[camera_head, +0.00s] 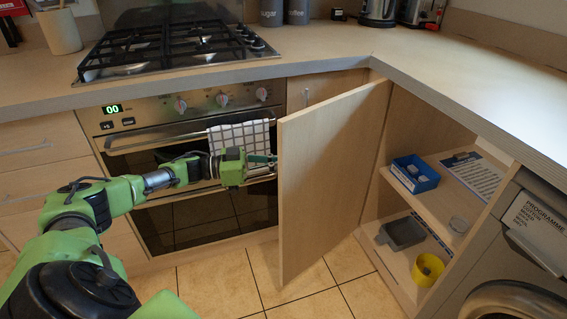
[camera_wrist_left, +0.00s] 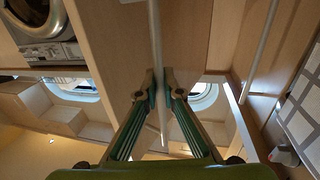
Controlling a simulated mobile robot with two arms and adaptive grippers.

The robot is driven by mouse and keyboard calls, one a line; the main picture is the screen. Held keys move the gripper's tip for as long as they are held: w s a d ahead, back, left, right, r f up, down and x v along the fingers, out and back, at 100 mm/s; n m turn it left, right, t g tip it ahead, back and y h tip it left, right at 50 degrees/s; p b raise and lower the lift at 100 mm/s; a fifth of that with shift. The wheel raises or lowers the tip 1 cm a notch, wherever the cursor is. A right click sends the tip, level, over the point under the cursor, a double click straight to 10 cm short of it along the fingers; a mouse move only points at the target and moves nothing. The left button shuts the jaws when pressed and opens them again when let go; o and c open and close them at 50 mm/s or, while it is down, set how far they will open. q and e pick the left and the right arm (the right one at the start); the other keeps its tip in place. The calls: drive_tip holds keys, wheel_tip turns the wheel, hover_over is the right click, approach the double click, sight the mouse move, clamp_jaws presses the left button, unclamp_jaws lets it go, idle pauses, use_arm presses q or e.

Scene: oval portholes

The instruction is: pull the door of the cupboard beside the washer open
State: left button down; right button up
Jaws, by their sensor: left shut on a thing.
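The pale wood cupboard door (camera_head: 330,180) stands swung well open beside the washer (camera_head: 525,245), its free edge toward me. Its hinged side is at the back, near the oven. My left gripper (camera_head: 270,159) is at the door's outer face near the free edge. In the left wrist view my left gripper (camera_wrist_left: 160,80) is closed around a slim vertical bar handle (camera_wrist_left: 155,40) on the door. The door hides the handle's detail in the head view. My right gripper is in neither view.
The open cupboard shows a shelf (camera_head: 430,197) with a blue box (camera_head: 414,173), and a grey tray (camera_head: 401,232) and yellow cup (camera_head: 428,269) below. The oven (camera_head: 200,150), with a checked towel (camera_head: 240,137), stands left of the door. The tiled floor (camera_head: 220,285) in front is clear.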

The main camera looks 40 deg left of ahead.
use_arm(q)
drive_tip(key=c, duration=2.2)
unclamp_jaws()
drive_tip(key=v, duration=1.2)
